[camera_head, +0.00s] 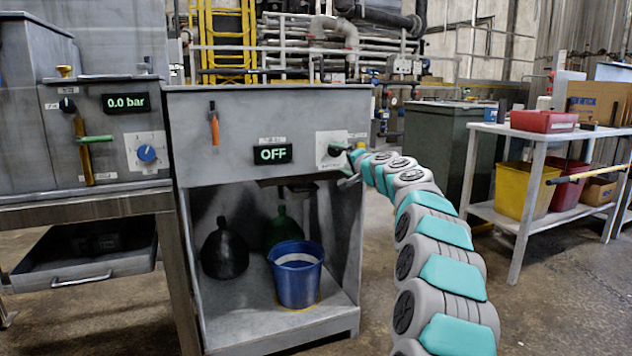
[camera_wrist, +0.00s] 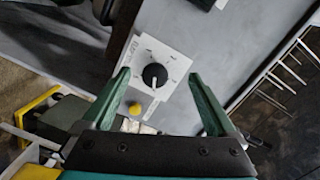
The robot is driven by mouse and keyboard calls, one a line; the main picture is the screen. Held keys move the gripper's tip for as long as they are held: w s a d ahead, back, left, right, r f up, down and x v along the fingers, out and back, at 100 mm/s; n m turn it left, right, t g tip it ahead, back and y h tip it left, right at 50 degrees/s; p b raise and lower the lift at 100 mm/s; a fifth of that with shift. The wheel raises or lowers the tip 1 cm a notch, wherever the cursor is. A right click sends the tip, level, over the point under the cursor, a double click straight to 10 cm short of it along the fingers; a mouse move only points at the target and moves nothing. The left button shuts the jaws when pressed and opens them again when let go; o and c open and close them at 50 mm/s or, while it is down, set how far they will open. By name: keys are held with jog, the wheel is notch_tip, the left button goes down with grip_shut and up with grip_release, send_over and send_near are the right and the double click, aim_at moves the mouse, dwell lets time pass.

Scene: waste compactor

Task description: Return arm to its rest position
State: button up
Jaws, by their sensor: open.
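My arm, in grey and teal segments, curves up from the bottom right of the head view toward the front panel of the grey machine cabinet (camera_head: 235,108). My gripper (camera_wrist: 158,73) is open and empty in the wrist view, its two green fingers spread. Between and beyond the fingertips is a black rotary knob (camera_wrist: 155,76) on a white plate. I cannot tell from the picture how far the fingertips are from it. In the head view the knob (camera_head: 335,149) is beside my gripper (camera_head: 349,168), which is small and partly hidden by my wrist. The display (camera_head: 272,154) reads OFF.
A blue bucket (camera_head: 297,277) stands in the cabinet's open lower bay, with dark and green bottles behind it. An open drawer (camera_head: 85,255) juts out at left. A white shelf table (camera_head: 545,140) with bins stands at right. Floor between cabinet and table is clear apart from my arm.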

jog(key=s+a+f+n+g, duration=0.25)
jog(key=s+a, duration=0.25)
jog(key=s, duration=0.4)
jog(key=s+a+f+n+g+y+p, duration=0.1)
jog(key=s+a+f+n+g, duration=0.25)
jog(key=s, duration=0.65)
jog(key=s+a+f+n+g, duration=0.1)
jog(key=s+a+f+g, duration=0.1)
jog(key=s+a+g, duration=0.5)
jog(key=s+d+f+g+h, duration=0.1)
jog(key=s+d+f, duration=0.4)
jog(key=s, duration=1)
jog(key=s+d+f+n+g+h+p, duration=0.1)
jog(key=s+d+f+h, duration=0.3)
jog(key=s, duration=1.2)
jog(key=s+d+f+n+g+h+p, duration=0.1)
jog(key=s+d+f, duration=0.5)
jog(key=s, duration=1)
notch_tip(320, 180, down, 3)
jog(key=shift+d+f+g+h, duration=0.1)
jog(key=shift+d+g+h, duration=0.3)
jog(key=shift+g+h, duration=0.5)
